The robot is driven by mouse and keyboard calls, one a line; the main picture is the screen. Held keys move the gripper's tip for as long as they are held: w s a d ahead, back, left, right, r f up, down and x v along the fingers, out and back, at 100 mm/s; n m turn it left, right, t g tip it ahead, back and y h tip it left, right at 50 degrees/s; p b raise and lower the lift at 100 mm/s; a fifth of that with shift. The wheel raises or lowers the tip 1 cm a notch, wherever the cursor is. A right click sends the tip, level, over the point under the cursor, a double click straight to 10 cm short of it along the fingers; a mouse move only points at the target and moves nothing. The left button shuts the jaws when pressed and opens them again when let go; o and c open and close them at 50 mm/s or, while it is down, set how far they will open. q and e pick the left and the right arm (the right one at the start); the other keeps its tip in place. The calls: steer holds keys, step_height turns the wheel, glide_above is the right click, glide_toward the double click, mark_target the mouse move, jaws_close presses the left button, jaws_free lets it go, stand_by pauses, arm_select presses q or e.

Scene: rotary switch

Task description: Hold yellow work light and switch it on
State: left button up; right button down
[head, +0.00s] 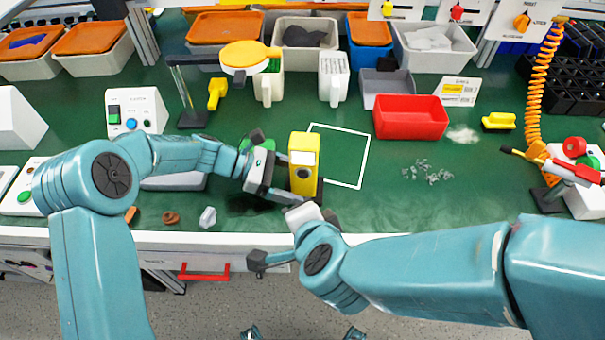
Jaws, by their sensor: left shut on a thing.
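The yellow work light (303,178) is an upright yellow block with a pale panel on its front and a dark right side. It stands at the middle of the green bench, at the left edge of a white outlined square. My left gripper (291,188) comes from the left and is shut on the work light, low on its body. My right gripper (295,233) is just in front of and below the light, at the bench's front edge. Its fingers are partly hidden by its own wrist, and I see nothing held in it.
A red bin (410,117) stands right of the white outlined square (350,157). Small metal pieces (428,172) lie in front of it. A control box (136,111) and a lamp stand (192,118) are at the left. Bins line the back.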

stand_by(0.3)
arm_select(q)
steer(key=o, duration=0.9)
steer(key=shift+a, duration=0.1)
